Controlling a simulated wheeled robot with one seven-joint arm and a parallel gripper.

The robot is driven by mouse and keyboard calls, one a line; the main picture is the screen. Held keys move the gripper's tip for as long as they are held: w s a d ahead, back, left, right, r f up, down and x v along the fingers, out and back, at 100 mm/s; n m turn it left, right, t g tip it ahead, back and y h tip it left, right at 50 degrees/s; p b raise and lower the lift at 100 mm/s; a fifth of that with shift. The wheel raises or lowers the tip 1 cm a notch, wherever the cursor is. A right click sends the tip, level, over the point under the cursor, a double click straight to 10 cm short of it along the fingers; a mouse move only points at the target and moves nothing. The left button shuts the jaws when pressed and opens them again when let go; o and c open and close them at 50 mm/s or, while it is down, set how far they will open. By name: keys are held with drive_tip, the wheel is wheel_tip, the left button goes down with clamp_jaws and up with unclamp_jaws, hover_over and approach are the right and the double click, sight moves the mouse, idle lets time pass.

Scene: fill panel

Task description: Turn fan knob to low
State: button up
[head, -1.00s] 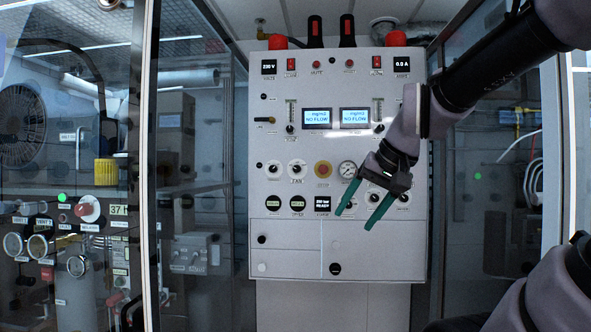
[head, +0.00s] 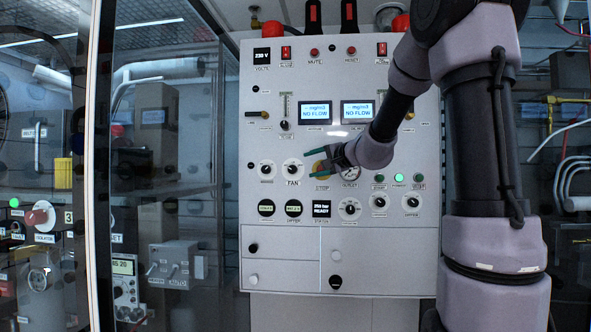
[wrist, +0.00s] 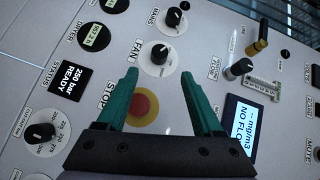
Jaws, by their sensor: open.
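The fan knob (head: 292,170) is a black knob on a round white dial, with a FAN label under it. In the wrist view the fan knob (wrist: 158,54) sits just beyond my fingertips, roughly centred between them. My gripper (head: 316,160) has green fingers and is to the right of the knob in the head view, in front of the stop button. In the wrist view my gripper (wrist: 158,74) is open with nothing between its fingertips. I cannot tell which marking the knob points to.
The red and yellow stop button (wrist: 146,106) lies behind the gap between my fingers. The mains knob (wrist: 174,20) is beside the fan knob. A lever (wrist: 257,47) and a display (wrist: 243,115) reading NO FLOW are nearby. Glass doors (head: 165,130) stand left of the panel.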

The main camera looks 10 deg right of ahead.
sight(294, 168)
drive_tip(key=x, duration=0.9)
drive_tip(key=shift+a, duration=0.25)
clamp_jaws()
